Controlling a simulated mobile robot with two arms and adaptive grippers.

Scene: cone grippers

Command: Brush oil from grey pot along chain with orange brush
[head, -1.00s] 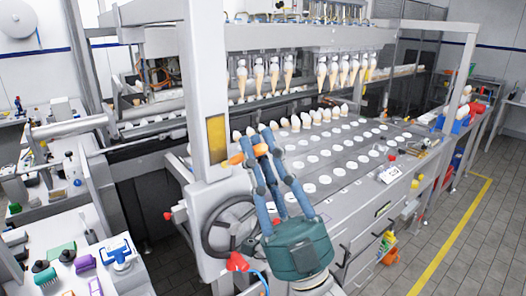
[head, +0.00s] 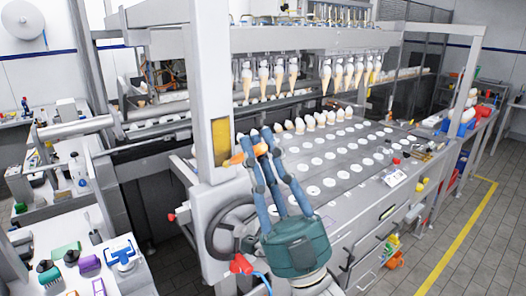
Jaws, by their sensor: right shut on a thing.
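My right gripper (head: 259,141) comes up from the bottom centre of the head view, with a green body and long blue fingers. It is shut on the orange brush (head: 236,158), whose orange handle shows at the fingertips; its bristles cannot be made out. The fingertips appear in front of the machine's near left corner, by the grey upright post. The grey pot and the chain cannot be told apart from the machine parts here. My left gripper is not in view.
A large machine holds a plate (head: 345,172) with rows of white round openings, with cones hanging above. A white bench (head: 60,240) with brushes stands at the lower left. Tiled floor is open at the right.

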